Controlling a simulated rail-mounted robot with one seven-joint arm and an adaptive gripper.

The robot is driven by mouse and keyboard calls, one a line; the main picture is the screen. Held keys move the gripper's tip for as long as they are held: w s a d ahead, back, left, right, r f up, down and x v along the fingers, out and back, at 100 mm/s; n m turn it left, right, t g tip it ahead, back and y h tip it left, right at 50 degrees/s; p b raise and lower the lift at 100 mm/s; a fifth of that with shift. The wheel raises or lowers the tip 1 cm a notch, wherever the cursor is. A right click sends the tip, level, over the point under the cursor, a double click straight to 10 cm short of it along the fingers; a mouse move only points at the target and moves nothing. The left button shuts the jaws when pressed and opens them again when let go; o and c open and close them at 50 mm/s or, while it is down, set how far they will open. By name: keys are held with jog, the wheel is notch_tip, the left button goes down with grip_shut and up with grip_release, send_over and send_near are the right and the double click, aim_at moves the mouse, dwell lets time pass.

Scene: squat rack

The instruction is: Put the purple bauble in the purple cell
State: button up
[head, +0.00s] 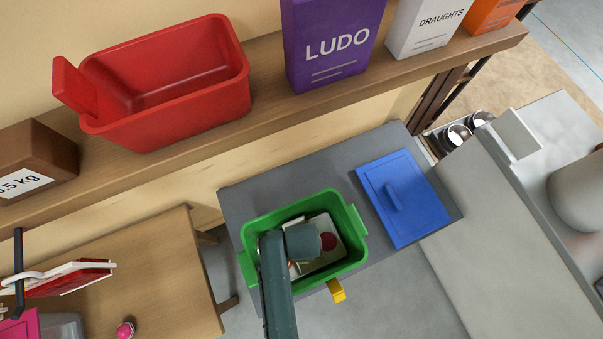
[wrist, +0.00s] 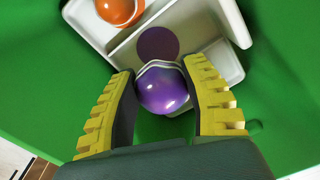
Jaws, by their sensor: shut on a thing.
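The purple bauble (wrist: 163,92), with a pale band, is between the yellow ridged fingers of my gripper (wrist: 161,68), which is shut on it. The purple cell, marked by a purple disc (wrist: 158,43), lies just beyond the bauble in the white divided tray (wrist: 222,65). The bauble appears at the cell's near edge; its height above the tray is unclear. The tray also shows in the head view (head: 325,258), inside the green bin (head: 357,232). There my arm reaches into the bin and hides the gripper and purple bauble.
An orange bauble (wrist: 120,9) sits in a neighbouring tray cell. A red round thing (head: 328,241) shows in the tray. The bin's green walls surround my gripper. A blue lid (head: 420,215) lies right of the bin. A shelf (head: 300,112) with a red tub (head: 165,85) stands behind.

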jog(key=f+b, duration=0.1)
jog(key=f, duration=0.1)
jog(key=f+b, duration=0.1)
jog(key=f, duration=0.2)
jog(key=f+b, duration=0.1)
jog(key=f, duration=0.2)
jog(key=shift+s+d+f+b, duration=0.15)
jog(key=shift+s+b, duration=0.15)
jog(key=shift+f, duration=0.1)
jog(key=o, duration=0.9)
notch_tip(320, 180, up, 12)
jog(key=p, duration=0.5)
jog(key=shift+p, duration=0.35)
